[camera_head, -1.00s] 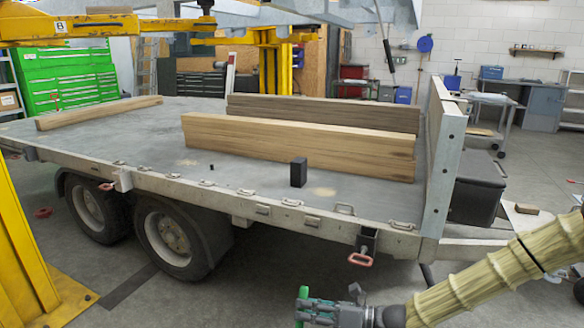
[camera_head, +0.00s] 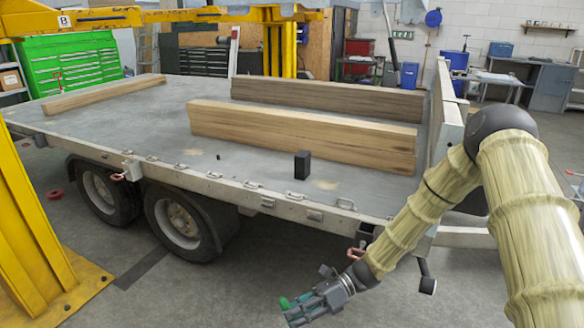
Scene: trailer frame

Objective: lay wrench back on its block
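My gripper (camera_head: 290,311) hangs low in front of the trailer's near side, beyond its edge, with the fingers pointing left. Green shows at its fingertips; I cannot tell whether this is part of the fingers or a held thing. Whether the fingers are open or shut is too small to tell. I cannot make out a wrench in this view. A small dark upright block (camera_head: 302,165) stands on the trailer bed (camera_head: 250,175) near its near edge, up and to the right of my gripper and well apart from it. Nothing visible lies on it.
Long timber beams (camera_head: 300,135) lie behind the dark block, and another (camera_head: 105,96) lies at the far left. Metal loops line the trailer's near edge. A yellow lift post (camera_head: 35,220) stands at left. Floor (camera_head: 190,295) left of my gripper is clear.

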